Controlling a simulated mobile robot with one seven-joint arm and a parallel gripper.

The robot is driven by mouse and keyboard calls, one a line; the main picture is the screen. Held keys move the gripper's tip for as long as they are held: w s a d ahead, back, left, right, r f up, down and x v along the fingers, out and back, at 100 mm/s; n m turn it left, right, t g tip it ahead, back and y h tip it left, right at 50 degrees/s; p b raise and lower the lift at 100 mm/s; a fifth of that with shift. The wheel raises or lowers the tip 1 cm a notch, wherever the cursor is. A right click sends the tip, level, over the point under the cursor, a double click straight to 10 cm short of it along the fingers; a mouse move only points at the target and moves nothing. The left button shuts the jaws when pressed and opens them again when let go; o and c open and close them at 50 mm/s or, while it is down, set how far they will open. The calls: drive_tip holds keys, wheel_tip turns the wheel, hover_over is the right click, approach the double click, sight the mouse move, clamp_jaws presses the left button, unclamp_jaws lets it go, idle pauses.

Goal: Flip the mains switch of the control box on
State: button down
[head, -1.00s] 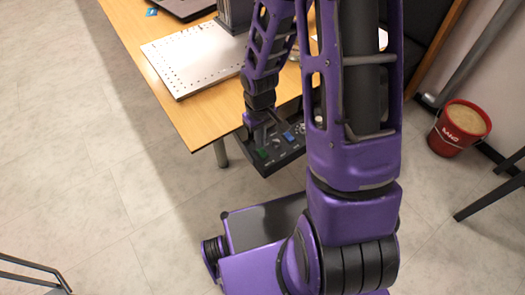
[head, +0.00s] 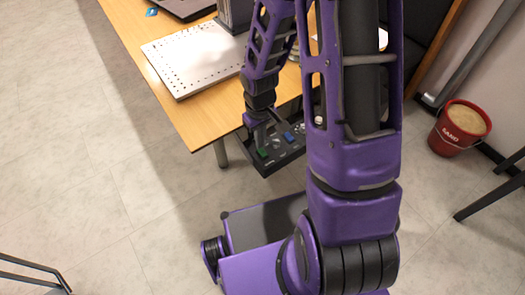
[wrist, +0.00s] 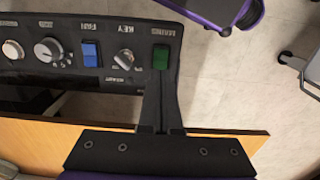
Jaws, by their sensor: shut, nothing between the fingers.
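The control box (wrist: 95,62) is a black panel fixed at the table's edge; it also shows in the head view (head: 273,160). Its labels read upside down in the wrist view. The green mains switch (wrist: 160,57) sits at the right end of the panel, under the label MAINS. My gripper (wrist: 160,84) is shut and empty, its fingertips just below the green switch in the wrist view. I cannot tell whether they touch it. In the head view my gripper (head: 261,147) points down at the green end of the box. Which way the switch is tipped is unclear.
Left of the mains switch are a key switch (wrist: 124,58), a blue fan switch (wrist: 91,54) and knobs (wrist: 47,51). The wooden table (head: 185,115) carries a white perforated plate (head: 190,62). A red sand bucket (head: 460,128) stands on the floor at right.

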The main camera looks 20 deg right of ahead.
drive_tip(key=shift+f, duration=0.95)
idle(0.4)
drive_tip(key=shift+r+p, duration=2.9)
drive_tip(key=shift+r, duration=0.7)
